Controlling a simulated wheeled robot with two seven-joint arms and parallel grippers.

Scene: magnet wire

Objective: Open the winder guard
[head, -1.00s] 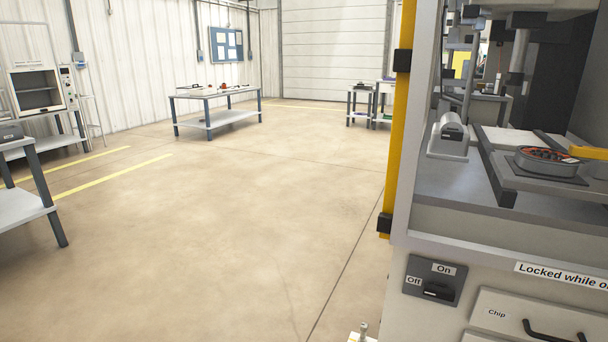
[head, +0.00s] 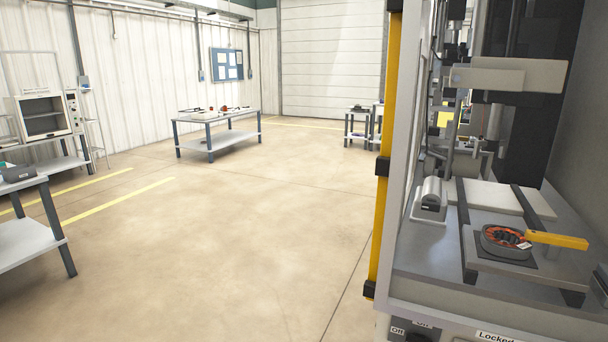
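The winder (head: 450,285) is a grey machine at the right, seen from close by. A yellow upright bar (head: 385,130) with black blocks runs along its left front edge. It may be the edge of the winder guard, but I cannot tell how far the guard stands open. No panel is visible across the part of the front that I see. Inside, a round grey part with orange-red windings (head: 508,242) sits on a dark pad, with a yellow bar (head: 556,240) reaching over its right side. Neither of my grippers is in view.
The Off/On switch panel (head: 412,330) is cut by the bottom edge. A grey cylinder on a block (head: 431,198) stands inside the machine. A bench (head: 222,128) stands at the back, and another table (head: 28,240) at the left. The floor between (head: 220,240) is clear.

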